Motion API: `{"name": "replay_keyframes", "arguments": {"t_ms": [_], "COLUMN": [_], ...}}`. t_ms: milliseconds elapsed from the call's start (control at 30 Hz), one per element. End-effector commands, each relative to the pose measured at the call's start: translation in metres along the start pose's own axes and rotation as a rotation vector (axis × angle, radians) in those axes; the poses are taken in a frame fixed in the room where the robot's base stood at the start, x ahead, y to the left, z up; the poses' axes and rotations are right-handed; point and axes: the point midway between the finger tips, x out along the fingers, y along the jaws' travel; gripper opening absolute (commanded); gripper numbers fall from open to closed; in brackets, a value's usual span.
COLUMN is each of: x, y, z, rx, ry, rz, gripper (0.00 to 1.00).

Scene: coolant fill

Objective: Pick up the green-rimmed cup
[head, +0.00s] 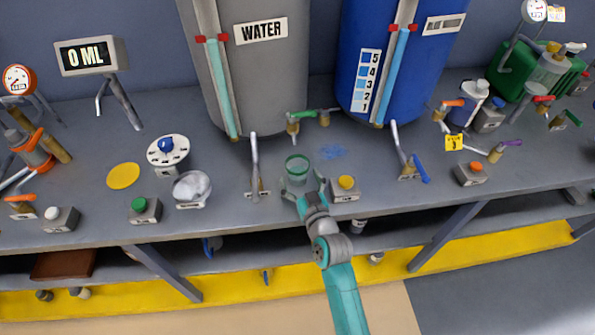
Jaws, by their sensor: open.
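The green-rimmed cup (297,169) is clear and stands upright on the grey bench, in front of the grey WATER tank and below its green-handled tap. My gripper (302,188) is open at the cup's near side, with its fingers spread to the left and right of the cup's lower part. I cannot tell whether the fingers touch the cup. The gripper partly hides the cup's base.
A yellow-button box (346,188) is close right, and the green-handled tap (294,122) is just behind. Blue stains mark the bench right of the cup.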

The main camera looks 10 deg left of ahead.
Motion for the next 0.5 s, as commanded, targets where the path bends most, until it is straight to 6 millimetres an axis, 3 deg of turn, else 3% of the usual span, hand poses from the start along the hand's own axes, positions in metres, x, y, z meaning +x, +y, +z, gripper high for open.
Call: {"name": "replay_keyframes", "arguments": {"t_ms": [133, 167, 400, 467, 500], "x": [-0.0002, -0.0002, -0.0003, -0.0003, -0.0003], "y": [0.0000, 0.0001, 0.0002, 0.0002, 0.0002], "z": [0.0001, 0.0001, 0.0001, 0.0001, -0.0003], "rx": [0.000, 0.000, 0.000, 0.000, 0.000], "ry": [0.000, 0.000, 0.000, 0.000, 0.001], "rz": [0.000, 0.000, 0.000, 0.000, 0.000], "gripper": [0.91, 0.86, 0.26, 0.23, 0.17]}}
